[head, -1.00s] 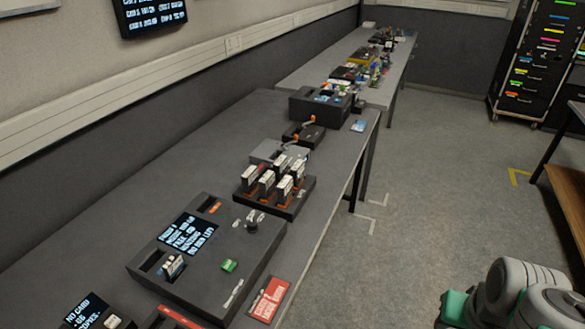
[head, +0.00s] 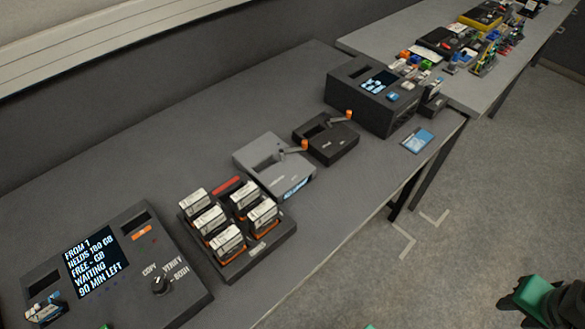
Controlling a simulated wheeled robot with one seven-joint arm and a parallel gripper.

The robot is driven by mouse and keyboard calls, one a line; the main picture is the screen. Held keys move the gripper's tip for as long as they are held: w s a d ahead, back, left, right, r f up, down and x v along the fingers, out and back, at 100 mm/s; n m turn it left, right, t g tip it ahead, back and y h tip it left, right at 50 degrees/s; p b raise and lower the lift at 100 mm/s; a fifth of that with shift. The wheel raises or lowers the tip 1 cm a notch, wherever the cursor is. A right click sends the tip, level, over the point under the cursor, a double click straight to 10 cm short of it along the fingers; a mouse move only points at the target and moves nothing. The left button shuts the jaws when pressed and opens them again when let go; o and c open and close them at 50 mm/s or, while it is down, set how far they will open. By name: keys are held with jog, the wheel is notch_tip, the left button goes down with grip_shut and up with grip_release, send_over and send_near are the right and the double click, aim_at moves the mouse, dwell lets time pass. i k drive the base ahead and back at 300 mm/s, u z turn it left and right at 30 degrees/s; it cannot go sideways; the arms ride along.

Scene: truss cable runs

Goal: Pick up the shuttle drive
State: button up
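No single thing in the head view is clearly marked as the shuttle drive. Several white-labelled drives with orange bases stand upright in a black rack (head: 258,256) at the lower middle; one is the near drive (head: 227,241). Another small labelled drive (head: 43,309) sits in a slot of the black copy station (head: 172,262), lower left. The station's screen reads "FROM 1, NEEDS 180 GB, WAITING, 90 MIN LEFT". A green and dark part of my arm shows at the lower right, over the floor. What looks like my gripper (head: 515,300) is dark there, its fingers unclear, away from the bench.
Beyond the rack stand a grey device (head: 262,154) and a black device (head: 336,144), each with an orange-tipped lever. Farther is a black box with a screen (head: 357,106) and a blue card (head: 418,140). A second bench holds clutter. Floor right of the bench is clear.

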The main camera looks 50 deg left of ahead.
aim_at(247, 199)
jog(key=i, duration=0.45)
jog(key=u, duration=4.55)
jog(key=i, duration=0.5)
jog(key=z, duration=0.05)
